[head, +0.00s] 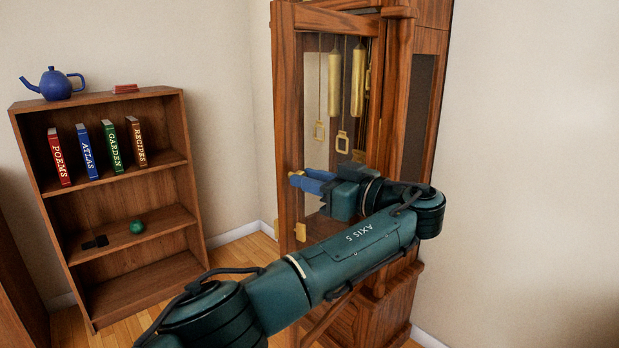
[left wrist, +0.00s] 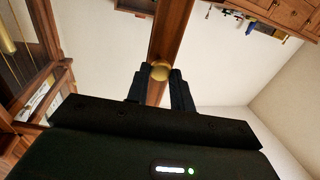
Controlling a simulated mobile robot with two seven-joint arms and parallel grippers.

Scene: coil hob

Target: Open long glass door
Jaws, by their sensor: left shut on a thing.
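The long glass door (head: 286,120) belongs to a tall wooden clock case (head: 424,100). It has a wooden frame and a clear pane. The door looks swung out from the case, with pale wall showing through its glass. My left gripper (head: 297,177) is at the door's outer stile, its blue fingers shut on a small round brass knob. The left wrist view shows the brass knob (left wrist: 159,71) between the fingertips (left wrist: 160,78), with the wooden stile (left wrist: 171,30) behind it. My arm hides the lower part of the door. My right gripper is out of view.
Brass weights (head: 334,84) and chains show through the door area. A bookshelf (head: 112,190) with books, a blue teapot (head: 55,84) and a green ball-like object (head: 137,227) stands to the left. Some floor (head: 244,257) is clear between bookshelf and clock. Bare wall is to the right.

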